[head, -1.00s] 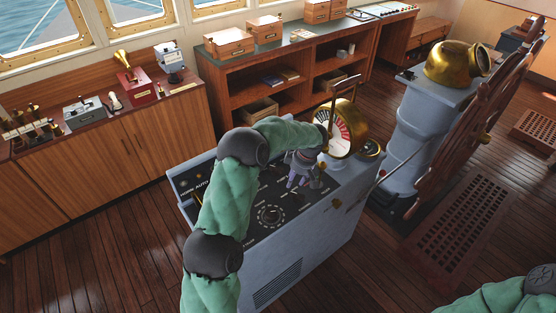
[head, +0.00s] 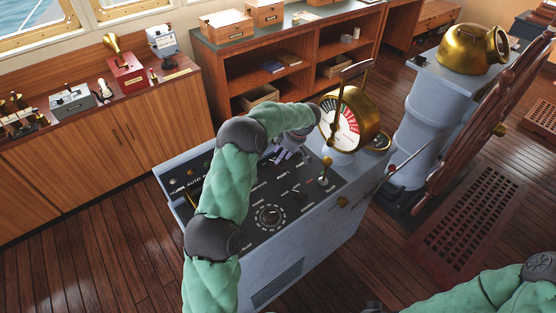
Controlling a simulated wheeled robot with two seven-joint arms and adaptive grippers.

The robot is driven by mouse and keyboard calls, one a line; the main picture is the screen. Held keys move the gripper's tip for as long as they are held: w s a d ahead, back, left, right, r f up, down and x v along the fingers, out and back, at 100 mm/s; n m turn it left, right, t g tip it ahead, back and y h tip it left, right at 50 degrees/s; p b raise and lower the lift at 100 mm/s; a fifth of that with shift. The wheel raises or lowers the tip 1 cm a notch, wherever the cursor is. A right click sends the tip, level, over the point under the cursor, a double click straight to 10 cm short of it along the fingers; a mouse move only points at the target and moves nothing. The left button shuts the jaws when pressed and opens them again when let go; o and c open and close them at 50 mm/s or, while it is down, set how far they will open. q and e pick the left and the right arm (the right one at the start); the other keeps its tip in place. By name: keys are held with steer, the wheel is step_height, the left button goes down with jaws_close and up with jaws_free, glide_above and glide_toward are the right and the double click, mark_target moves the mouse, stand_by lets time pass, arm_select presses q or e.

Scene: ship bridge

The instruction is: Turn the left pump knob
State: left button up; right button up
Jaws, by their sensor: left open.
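The grey control console (head: 315,235) stands in the middle of the head view with a black sloped panel on top. The panel carries a large round dial (head: 270,216), a small dark knob (head: 297,193) and a pale-topped lever (head: 324,178). The labels are too small for me to tell which control is the left pump knob. My left gripper (head: 284,156) is open over the far part of the panel, pointing down. Its fingers and arm hide some of the panel, and I cannot tell whether it touches a control.
A brass telegraph (head: 348,120) with an upright handle rises at the console's far right, close to my left gripper. Beyond it are a grey pedestal with a brass binnacle top (head: 468,48) and a wooden wheel (head: 485,120). Wooden cabinets (head: 110,150) line the back.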

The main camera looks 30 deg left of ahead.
arm_select(q)
steer(key=shift+x, duration=2.05)
steer(key=shift+s, duration=0.1)
jaws_close()
